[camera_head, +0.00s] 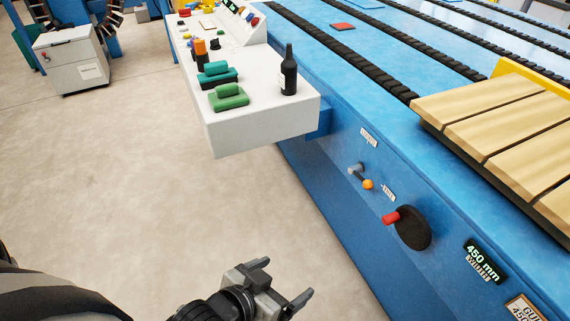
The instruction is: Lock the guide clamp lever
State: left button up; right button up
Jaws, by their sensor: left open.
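The guide clamp lever (360,176) is on the side face of the blue machine, right of centre. It is a short grey lever with an orange knob (368,184) at its lower right end. Small white labels sit above it and to its lower right; their text is too small to read surely. My left gripper (285,281) is at the bottom centre, open and empty. It is apart from the lever, below and to the left of it in the picture. My right gripper is not in view.
A black handwheel with a red handle (391,219) sits right of the lever, near a "450 mm" width display (483,262). A white console (262,122) carrying a dark bottle (289,72) juts out above left. Wooden boards (510,125) lie upper right.

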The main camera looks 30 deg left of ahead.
aim_at(368, 184)
jog(key=u, duration=0.5)
jog(key=k, duration=0.4)
jog(key=z, duration=1.25)
jog(key=i, duration=0.6)
jog(key=u, duration=0.7)
